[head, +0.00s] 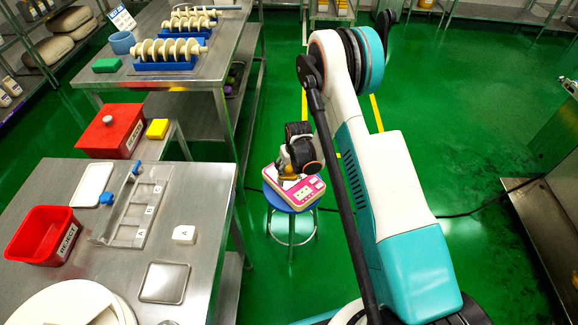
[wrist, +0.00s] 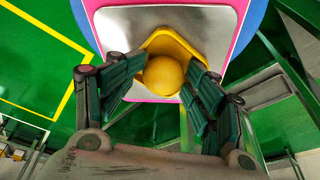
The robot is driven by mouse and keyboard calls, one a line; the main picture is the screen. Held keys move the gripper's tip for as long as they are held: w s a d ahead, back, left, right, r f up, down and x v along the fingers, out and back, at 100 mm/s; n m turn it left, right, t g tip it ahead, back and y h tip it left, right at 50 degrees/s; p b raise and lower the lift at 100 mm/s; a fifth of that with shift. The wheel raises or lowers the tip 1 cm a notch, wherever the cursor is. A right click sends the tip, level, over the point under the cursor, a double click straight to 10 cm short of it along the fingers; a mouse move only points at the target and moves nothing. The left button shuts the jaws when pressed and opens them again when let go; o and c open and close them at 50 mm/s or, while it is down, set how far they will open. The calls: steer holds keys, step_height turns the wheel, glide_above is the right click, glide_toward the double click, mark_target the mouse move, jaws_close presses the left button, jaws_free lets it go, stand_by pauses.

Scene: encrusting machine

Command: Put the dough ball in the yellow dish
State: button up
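The dough ball (wrist: 163,75) is a round, yellow-orange ball in the middle of the wrist view. It shows in front of the yellow dish (wrist: 166,38), overlapping its near part. I cannot tell whether it rests in the dish or hangs just above it. The dish sits on the pale plate of a pink-and-white scale (wrist: 215,20), which also shows on a stool in the head view (head: 308,190). My gripper (wrist: 167,65) points down with its green-black fingers on either side of the ball, close to it. Contact with the ball is unclear.
The scale stands on a blue round stool (head: 291,207). A steel table (head: 200,215) to its left holds a red reject bin (head: 42,235), a slotted tray (head: 135,205) and a small white block (head: 184,234). Open green floor lies to the right.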

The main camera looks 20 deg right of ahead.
steer(key=shift+a+r, duration=0.1)
steer(key=shift+r, duration=0.3)
steer(key=s+r+t+p, duration=0.1)
steer(key=s+r, duration=0.3)
steer(key=r, duration=0.8)
steer(key=s+r+p, duration=0.2)
steer(key=s+r, duration=0.2)
steer(key=r, duration=0.9)
steer(key=s+r+t+p, duration=0.1)
steer(key=s+r, duration=0.3)
steer(key=r, duration=0.8)
steer(key=s+r+m+t, duration=0.1)
steer(key=s+r, duration=0.4)
steer(key=s, duration=0.5)
steer(key=s+r+m+t, duration=0.1)
steer(key=s+r, duration=0.3)
steer(key=s, duration=0.7)
steer(key=shift+s+a+r+h, duration=0.15)
steer(key=shift+s+r+h, duration=0.05)
steer(key=shift+r+h, duration=0.15)
